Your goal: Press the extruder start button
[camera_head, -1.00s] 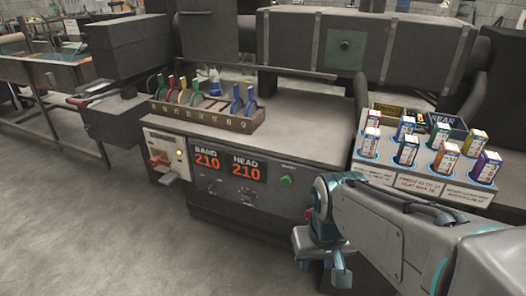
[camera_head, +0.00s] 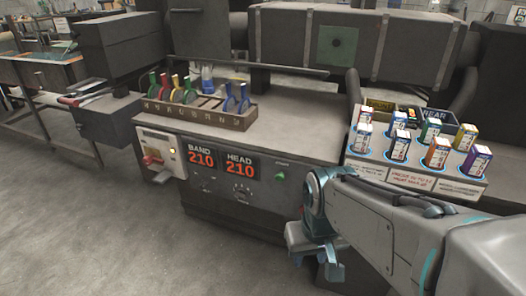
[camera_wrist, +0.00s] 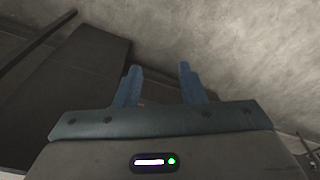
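The green button (camera_head: 280,176) sits on the dark front panel of the extruder (camera_head: 215,208), under a small label that looks like START. It is right of the red BAND (camera_head: 201,160) and HEAD (camera_head: 240,166) displays, both reading 210. My gripper (camera_head: 316,262) hangs below and right of the button, apart from it, with fingers pointing down. In the wrist view my gripper (camera_wrist: 160,75) shows two blue fingers spread apart with nothing between them. The button is not seen in the wrist view.
A wooden rack (camera_head: 205,117) with coloured clips stands on top. A tray (camera_head: 410,180) of coloured boxes stands at right, above my arm. The floor in front is clear.

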